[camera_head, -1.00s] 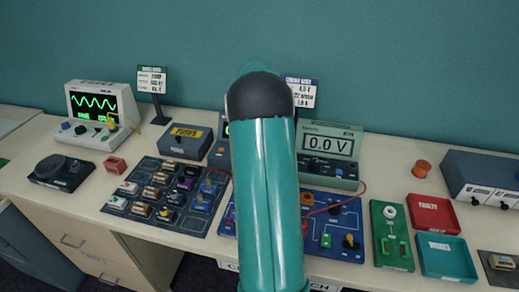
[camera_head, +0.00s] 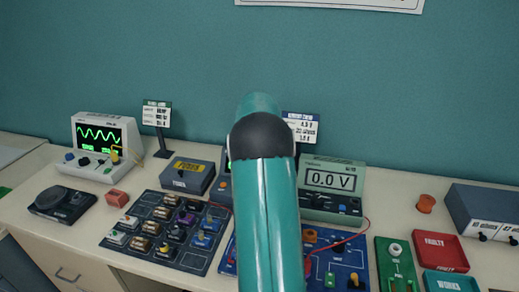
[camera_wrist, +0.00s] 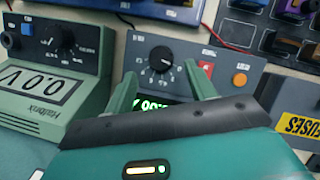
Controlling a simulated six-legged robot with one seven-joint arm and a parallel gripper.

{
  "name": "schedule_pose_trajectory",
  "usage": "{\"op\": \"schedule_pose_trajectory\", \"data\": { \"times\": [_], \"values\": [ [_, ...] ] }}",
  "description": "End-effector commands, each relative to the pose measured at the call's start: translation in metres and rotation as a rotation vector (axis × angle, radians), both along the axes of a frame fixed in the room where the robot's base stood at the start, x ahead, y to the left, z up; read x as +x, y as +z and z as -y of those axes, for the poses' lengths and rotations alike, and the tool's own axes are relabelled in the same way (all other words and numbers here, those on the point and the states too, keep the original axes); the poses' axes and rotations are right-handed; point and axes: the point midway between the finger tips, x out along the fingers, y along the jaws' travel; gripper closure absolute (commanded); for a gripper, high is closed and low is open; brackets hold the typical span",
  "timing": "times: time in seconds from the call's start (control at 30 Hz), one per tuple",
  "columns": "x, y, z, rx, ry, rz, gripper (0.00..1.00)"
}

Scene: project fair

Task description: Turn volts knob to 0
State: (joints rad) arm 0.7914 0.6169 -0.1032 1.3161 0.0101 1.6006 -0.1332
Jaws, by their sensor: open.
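In the wrist view, a dark grey power supply (camera_wrist: 143,42) has a black round knob (camera_wrist: 162,60) with a white scale around it. I cannot read which value the knob points to. Its green display (camera_wrist: 157,102) is partly hidden behind my gripper. My gripper (camera_wrist: 159,78) is open, with its two green fingers pointing toward the panel, one on each side of the knob in the picture. The gap in depth between fingers and knob is unclear. In the head view, my arm hides most of the power supply (camera_head: 222,190) and all of the gripper.
A green multimeter (camera_head: 334,182) reading 0.0 V stands right beside the supply in the head view. A fuses box (camera_head: 187,176) stands on its left. Circuit boards, a red wire (camera_head: 352,239), an oscilloscope (camera_head: 98,142) and small trays (camera_head: 437,250) crowd the table.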

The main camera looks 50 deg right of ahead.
Motion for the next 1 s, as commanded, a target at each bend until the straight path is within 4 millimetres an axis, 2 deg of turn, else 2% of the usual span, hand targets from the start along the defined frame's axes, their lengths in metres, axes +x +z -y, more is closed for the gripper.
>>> {"op": "schedule_pose_trajectory", "data": {
  "times": [0.2,0.4,0.6,1.0],
  "values": [
    [0.014,0.045,0.014,-0.003,0.0,0.002,0.45],
    [0.022,0.072,0.021,-0.002,0.0,0.001,0.45],
    [0.024,0.081,0.023,0.0,0.0,-0.001,0.45],
    [0.024,0.081,0.023,0.0,0.0,-0.001,0.45]
  ]
}}
